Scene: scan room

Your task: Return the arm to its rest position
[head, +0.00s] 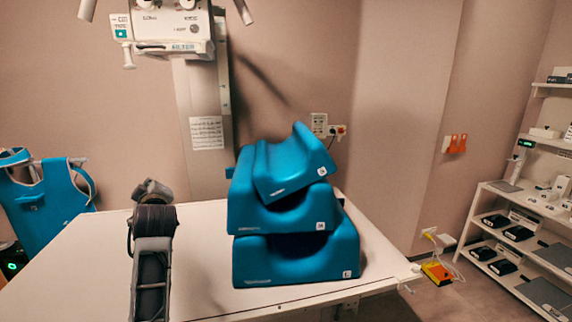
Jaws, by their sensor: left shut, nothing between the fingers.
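My left arm rises from the bottom edge, left of centre, over the white table (205,275). My left gripper (152,188) is at its far end, mostly hidden behind my dark wrist; it is shut and holds nothing. It is left of the stack of blue cushions and apart from it. The stack has a large cushion (290,265) at the bottom, a medium one (265,215) on it and a small, tilted one (290,175) on top. My right gripper is out of view.
An X-ray unit (165,28) hangs on a column behind the table. A blue apron (50,205) hangs at the left. White shelves (520,215) with dark devices stand at the right. A yellow and red box (437,272) lies on the floor. The table's left part is clear.

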